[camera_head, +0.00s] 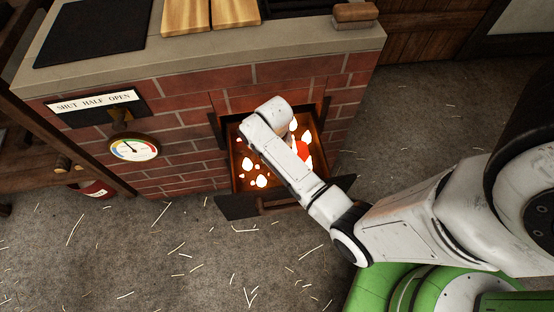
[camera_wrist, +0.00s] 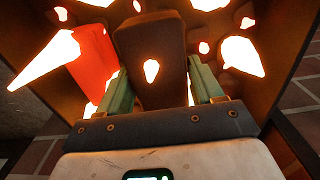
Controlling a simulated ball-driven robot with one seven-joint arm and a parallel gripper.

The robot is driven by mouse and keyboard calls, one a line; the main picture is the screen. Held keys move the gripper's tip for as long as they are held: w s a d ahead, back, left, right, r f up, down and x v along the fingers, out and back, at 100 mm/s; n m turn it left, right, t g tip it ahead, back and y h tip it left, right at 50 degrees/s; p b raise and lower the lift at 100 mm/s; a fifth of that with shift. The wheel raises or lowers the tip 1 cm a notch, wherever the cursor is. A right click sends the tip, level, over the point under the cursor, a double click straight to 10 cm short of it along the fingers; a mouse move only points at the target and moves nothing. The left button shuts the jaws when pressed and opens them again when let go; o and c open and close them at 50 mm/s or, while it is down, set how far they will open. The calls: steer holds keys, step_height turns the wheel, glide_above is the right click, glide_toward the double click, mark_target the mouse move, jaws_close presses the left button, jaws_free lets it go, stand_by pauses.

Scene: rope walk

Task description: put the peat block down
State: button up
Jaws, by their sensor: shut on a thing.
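The peat block (camera_wrist: 150,38), dark brown and oblong, stands between the two green fingers of my gripper (camera_wrist: 158,80) in the wrist view. The fingers are shut on its sides. A flame shape shows in front of it. The gripper and block are inside the glowing firebox (camera_head: 238,180) of the brick stove, among flames. In the head view my arm hides both. Whether the block touches the firebox floor I cannot tell. A red-orange block (camera_wrist: 95,57) sits just left of the held block; part of it shows in the head view too (camera_head: 303,150).
The firebox opening has dark edges close around my arm, and a dark flap (camera_head: 236,206) juts out below it. A gauge (camera_head: 134,148) and a shut/half/open plate (camera_head: 97,104) are on the brickwork left.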

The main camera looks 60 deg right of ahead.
steer(key=shift+s+d+f+b, duration=0.1)
steer(key=shift+f+b, duration=0.2)
steer(key=shift+f, duration=0.65)
steer(key=shift+s+d+f+b, duration=0.1)
steer(key=shift+f+b, duration=0.15)
steer(key=shift+f, duration=0.65)
steer(key=shift+f, duration=0.15)
steer(key=o, duration=0.9)
steer(key=shift+c, duration=0.2)
step_height(320, 180, up, 12)
steer(key=p, duration=0.3)
steer(key=shift+r, duration=0.2)
steer(key=shift+p, duration=0.3)
